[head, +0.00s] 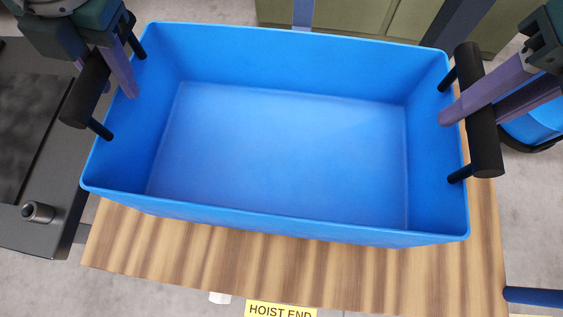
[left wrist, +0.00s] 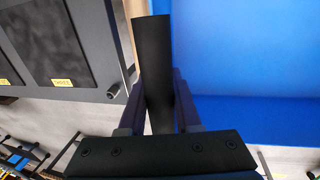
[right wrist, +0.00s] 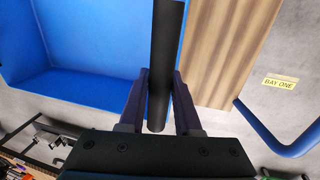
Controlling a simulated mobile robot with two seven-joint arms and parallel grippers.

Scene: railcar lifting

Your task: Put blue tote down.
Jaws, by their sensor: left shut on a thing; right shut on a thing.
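The blue tote (head: 290,150) is a large, empty open box with a black bar handle on each short side. It is over the wooden table top (head: 200,245); I cannot tell whether it touches the wood or hangs just above it. My left gripper (head: 108,78) is shut on the left handle (head: 82,92), which also shows between its fingers in the left wrist view (left wrist: 155,70). My right gripper (head: 465,112) is shut on the right handle (head: 484,140), seen between its fingers in the right wrist view (right wrist: 165,60). The tote's underside is hidden.
A dark bench (head: 30,140) with a metal knob stands left of the table. Green cabinets (head: 390,22) are behind. A "HOIST END" label (head: 281,311) lies in front. A blue rail (head: 535,297) is at the lower right. Bare wood shows along the table's front.

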